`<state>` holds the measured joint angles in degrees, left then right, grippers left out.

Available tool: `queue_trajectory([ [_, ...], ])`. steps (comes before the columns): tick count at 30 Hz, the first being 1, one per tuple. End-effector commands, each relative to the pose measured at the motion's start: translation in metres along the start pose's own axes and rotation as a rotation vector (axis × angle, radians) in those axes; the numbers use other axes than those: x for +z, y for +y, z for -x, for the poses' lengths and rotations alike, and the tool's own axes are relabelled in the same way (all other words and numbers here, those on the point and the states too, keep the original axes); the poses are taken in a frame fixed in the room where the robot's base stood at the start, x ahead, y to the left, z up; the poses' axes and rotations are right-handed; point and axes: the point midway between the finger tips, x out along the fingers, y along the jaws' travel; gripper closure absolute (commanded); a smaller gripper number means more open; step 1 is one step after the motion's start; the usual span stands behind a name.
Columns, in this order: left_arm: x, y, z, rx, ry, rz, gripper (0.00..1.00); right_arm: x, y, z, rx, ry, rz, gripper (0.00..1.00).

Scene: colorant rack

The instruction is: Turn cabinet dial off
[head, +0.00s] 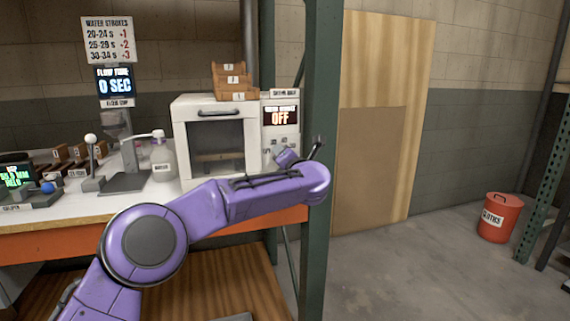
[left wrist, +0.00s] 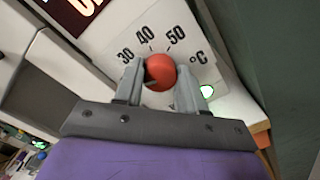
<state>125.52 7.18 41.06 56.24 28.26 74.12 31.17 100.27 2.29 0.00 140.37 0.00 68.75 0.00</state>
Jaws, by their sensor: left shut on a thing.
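The white cabinet (head: 215,140) stands on the bench with its door shut. A panel on its right side has a dark display reading "OFF" in red (head: 281,116). The red dial (left wrist: 160,72) shows in the left wrist view on a white plate marked 30, 40, 50 and °C. My left gripper (left wrist: 160,80) has a finger on each side of the dial and is shut on it. In the head view my left arm hides the dial and the gripper tips. A green light (left wrist: 207,91) glows right of the dial. My right gripper is not in view.
Small wooden trays (head: 233,82) sit on top of the cabinet. A white bottle (head: 162,158) stands left of it. A green post (head: 322,160) rises just right of the panel, close to my arm. A red bin (head: 499,217) stands on open floor at the right.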

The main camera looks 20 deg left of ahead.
Motion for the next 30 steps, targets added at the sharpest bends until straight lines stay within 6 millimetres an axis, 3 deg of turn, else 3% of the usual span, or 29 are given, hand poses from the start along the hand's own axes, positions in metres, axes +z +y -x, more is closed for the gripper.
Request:
queue_trajectory([
  [20,0.0007,0.0011,-0.0001,0.001,-0.001,0.066,0.91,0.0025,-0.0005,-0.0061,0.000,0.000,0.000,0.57],
  [21,0.0007,0.0011,-0.0001,0.001,-0.001,0.066,0.57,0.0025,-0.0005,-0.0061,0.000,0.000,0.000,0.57],
  [23,0.0007,0.0011,-0.0001,0.001,-0.001,0.066,0.38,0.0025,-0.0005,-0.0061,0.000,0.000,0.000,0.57],
  [30,0.0002,0.0008,-0.0001,0.001,0.000,0.065,0.35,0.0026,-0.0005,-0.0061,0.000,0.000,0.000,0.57],
])
